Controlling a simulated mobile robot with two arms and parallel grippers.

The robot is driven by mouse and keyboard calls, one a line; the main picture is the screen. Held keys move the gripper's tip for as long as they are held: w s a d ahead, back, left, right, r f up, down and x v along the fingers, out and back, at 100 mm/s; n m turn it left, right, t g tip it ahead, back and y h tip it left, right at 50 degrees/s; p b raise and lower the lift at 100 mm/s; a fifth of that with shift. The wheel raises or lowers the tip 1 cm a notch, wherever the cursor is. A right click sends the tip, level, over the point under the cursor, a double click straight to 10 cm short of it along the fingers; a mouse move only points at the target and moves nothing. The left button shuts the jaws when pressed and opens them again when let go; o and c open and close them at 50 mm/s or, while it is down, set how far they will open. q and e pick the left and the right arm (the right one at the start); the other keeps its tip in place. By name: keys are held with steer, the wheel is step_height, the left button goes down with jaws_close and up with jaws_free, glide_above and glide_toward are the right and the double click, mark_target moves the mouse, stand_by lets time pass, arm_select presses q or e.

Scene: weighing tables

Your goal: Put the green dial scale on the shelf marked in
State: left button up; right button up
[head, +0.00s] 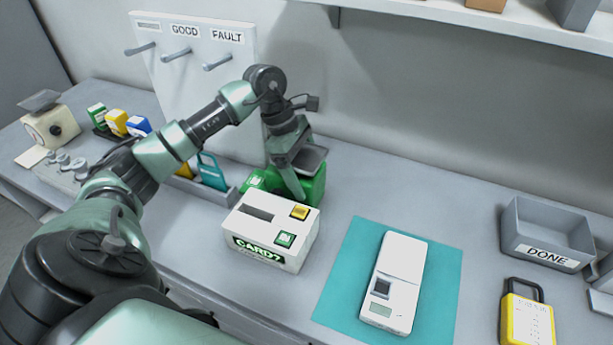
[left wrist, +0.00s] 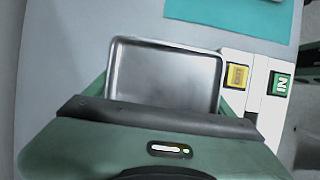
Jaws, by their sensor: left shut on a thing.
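The green dial scale (head: 314,187) stands on the table behind the white CARD7 box, which hides part of its front. Its grey metal pan (head: 309,158) is on top. My left gripper (head: 294,187) reaches down over the scale and is shut on it. In the left wrist view the pan (left wrist: 165,75) fills the middle, just beyond my gripper; the fingertips are hidden there. I see no shelf with a readable "in" mark. My right gripper is not in view.
The white CARD7 box (head: 260,238) is close in front of the scale. A white device (head: 402,265) lies on a teal mat (head: 345,275) to the right. Further right are a grey DONE tray (head: 510,232) and a yellow padlock (head: 527,320). A wall shelf (head: 450,14) runs above; a hook board (head: 190,75) stands behind.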

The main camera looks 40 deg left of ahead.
arm_select(q)
steer(key=shift+r, duration=0.1)
steer(key=o, duration=1.7)
steer(key=shift+c, duration=0.2)
steer(key=o, duration=0.3)
